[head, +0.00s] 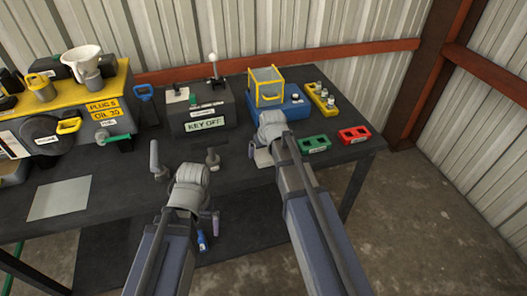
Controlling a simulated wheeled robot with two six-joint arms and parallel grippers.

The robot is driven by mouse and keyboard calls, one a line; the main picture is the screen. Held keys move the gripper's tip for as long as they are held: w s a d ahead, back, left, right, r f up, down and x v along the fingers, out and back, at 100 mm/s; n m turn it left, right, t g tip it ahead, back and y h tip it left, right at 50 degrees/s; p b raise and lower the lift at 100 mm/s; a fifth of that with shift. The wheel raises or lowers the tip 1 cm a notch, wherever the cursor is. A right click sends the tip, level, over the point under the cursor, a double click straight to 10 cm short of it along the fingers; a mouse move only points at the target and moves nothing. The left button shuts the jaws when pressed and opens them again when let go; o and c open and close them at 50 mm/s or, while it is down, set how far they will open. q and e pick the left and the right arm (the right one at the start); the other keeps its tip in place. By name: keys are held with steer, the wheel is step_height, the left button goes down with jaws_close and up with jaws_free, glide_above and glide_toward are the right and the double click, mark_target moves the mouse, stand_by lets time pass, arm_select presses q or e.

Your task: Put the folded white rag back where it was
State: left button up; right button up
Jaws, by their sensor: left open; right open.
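A small pale, flat piece (262,158), which looks like the folded white rag, lies on the dark bench beneath my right gripper (262,148). The wrist and arm hide much of it, and I cannot tell whether the fingers touch it. My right gripper is open, close over the bench in front of the blue box. My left gripper (185,162) is open and empty over the middle of the bench, left of the pale piece. A flat light-grey sheet (60,198) lies bare on the bench at the left.
A yellow-topped engine unit (95,100) with a funnel and can stands at the back left. A dark "KEY OFF" box (205,125) and a blue box with a yellow-framed case (292,108) stand behind. Green (314,143) and red (355,134) trays sit at the right.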

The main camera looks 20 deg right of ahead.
steer(key=shift+r, duration=0.1)
steer(key=p+v, duration=1.1)
steer(key=v, duration=0.1)
steer(key=b+x, duration=1.1)
steer(key=x, duration=0.1)
stand_by(0.3)
stand_by(0.4)
